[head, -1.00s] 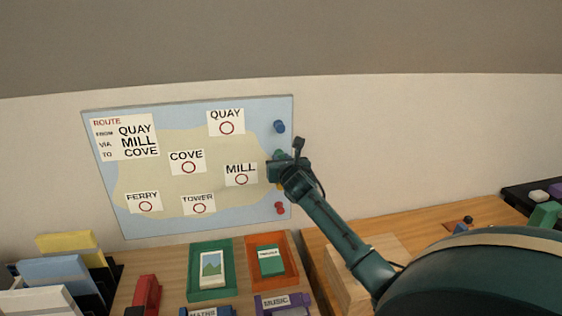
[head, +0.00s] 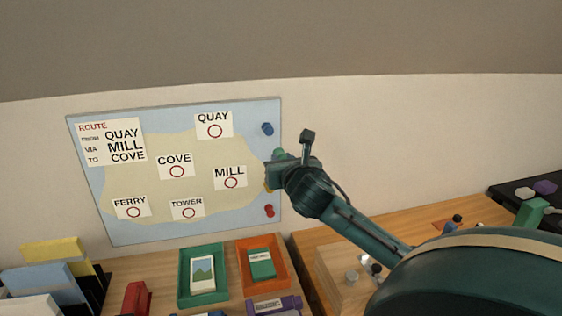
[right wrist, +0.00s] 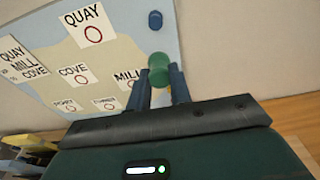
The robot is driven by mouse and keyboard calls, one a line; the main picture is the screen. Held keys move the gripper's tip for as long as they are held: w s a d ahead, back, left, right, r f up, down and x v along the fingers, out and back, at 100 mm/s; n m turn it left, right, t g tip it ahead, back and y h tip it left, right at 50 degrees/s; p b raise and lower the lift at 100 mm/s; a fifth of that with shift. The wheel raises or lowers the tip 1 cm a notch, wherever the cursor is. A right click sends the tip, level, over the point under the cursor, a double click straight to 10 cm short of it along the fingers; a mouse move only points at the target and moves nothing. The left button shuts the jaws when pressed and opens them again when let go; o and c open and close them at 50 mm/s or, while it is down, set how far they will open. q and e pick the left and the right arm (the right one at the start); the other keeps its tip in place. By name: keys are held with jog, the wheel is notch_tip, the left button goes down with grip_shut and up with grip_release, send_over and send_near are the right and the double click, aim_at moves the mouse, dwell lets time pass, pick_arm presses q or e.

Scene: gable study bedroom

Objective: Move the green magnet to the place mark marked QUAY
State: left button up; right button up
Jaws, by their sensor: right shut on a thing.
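The green magnet (head: 278,154) is at the right edge of the map board (head: 100,225), partly hidden by my right gripper (head: 276,170). In the right wrist view the green magnet (right wrist: 159,72) sits between the two fingertips of my right gripper (right wrist: 161,84), which is shut on it. I cannot tell whether the magnet touches the board. The place mark QUAY (head: 214,131) is a red ring on a white card near the board's top, up and left of the magnet; it also shows in the right wrist view (right wrist: 93,34). My left gripper is not in view.
A blue magnet (head: 267,129) is above the green one and a red magnet (head: 269,211) below; a yellowish one (head: 268,188) is mostly hidden by my gripper. Cards COVE (head: 176,171) and MILL (head: 231,183) lie left. Green (head: 183,280) and orange (head: 285,272) trays stand below.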

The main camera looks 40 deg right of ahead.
dwell(0.3)
jog(key=shift+f+p+v, duration=0.15)
jog(key=shift+p+v, duration=0.05)
jog(key=shift+v, duration=0.8)
jog(key=shift+f+p+v, duration=0.15)
jog(key=shift+v, duration=0.8)
